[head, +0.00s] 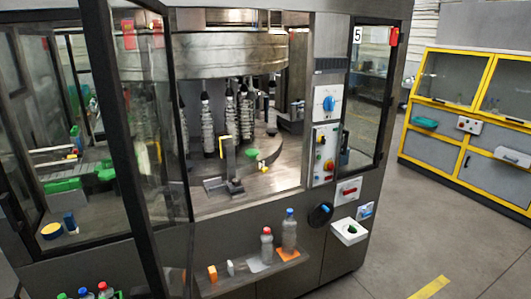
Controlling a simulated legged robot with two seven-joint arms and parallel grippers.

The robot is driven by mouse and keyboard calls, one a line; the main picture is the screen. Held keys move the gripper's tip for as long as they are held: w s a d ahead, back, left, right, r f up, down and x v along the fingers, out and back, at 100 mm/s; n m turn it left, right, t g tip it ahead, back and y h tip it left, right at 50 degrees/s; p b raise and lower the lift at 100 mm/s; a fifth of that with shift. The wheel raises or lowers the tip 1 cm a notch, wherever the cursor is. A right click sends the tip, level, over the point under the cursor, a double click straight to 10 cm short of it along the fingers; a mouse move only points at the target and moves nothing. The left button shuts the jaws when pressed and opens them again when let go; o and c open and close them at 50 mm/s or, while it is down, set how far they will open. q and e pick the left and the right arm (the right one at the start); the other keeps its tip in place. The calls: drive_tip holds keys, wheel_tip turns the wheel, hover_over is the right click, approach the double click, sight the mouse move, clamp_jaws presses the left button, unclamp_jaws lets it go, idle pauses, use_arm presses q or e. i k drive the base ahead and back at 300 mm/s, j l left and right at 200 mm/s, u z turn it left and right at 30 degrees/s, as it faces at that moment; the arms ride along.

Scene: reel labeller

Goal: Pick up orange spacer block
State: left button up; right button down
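A small orange block (212,273), which looks like the orange spacer block, stands at the left part of a narrow shelf (228,285) on the front of the machine. A small whitish block (230,268) stands just to its right, apart from it. Neither of my grippers shows in the head view, so nothing is seen near or touching the orange block.
A clear bottle with a red cap (266,246) and one with a blue cap (289,231) stand further right on the shelf. A flat orange piece (257,265) lies there. A glass door (140,130) stands open left of the shelf. The floor (400,250) at right is clear.

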sight(212, 273)
drive_tip(key=j, duration=0.85)
drive_tip(key=k+j, duration=0.1)
drive_tip(key=j, duration=0.75)
